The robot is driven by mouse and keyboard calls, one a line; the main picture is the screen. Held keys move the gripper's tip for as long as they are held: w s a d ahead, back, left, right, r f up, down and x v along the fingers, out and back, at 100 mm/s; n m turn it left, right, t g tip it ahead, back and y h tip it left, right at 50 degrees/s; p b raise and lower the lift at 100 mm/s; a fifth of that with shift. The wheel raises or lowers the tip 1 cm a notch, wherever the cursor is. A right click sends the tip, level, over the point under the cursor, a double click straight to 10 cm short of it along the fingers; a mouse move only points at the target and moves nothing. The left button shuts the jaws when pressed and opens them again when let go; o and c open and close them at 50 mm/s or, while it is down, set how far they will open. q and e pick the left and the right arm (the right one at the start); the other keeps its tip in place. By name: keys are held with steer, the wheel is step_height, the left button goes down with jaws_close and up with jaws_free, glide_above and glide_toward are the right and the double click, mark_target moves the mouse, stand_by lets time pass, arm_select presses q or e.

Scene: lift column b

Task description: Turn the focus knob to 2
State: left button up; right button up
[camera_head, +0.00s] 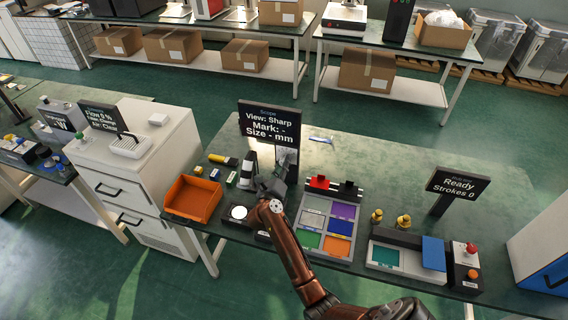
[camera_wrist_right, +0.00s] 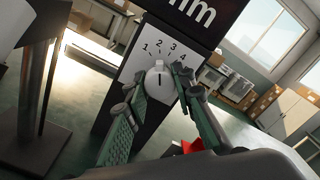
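The focus knob (camera_wrist_right: 160,85) is a pale round knob with a raised grip on a white dial plate numbered 1 to 4, seen in the right wrist view. Its grip points roughly up, near the 2. My right gripper (camera_wrist_right: 156,80) is open, one finger on each side of the knob; the right finger overlaps its edge near the 4. I cannot tell whether either finger touches it. In the head view my right gripper (camera_head: 270,186) is at the scope, hiding the knob. The scope screen (camera_head: 268,124) reads "View: Sharp", "Mark: -", "Size - mm". My left gripper is not in view.
An orange bin (camera_head: 193,199) and small coloured blocks lie left of the scope. A tray with coloured compartments (camera_head: 327,226) stands close on its right. Farther right are a blue-lidded device (camera_head: 433,252) and the "Ready, Strokes 0" sign (camera_head: 458,187).

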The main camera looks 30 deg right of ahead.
steer(key=o, duration=0.5)
steer(key=v, duration=0.7)
steer(key=shift+s+a, duration=0.15)
steer(key=shift+a, duration=0.05)
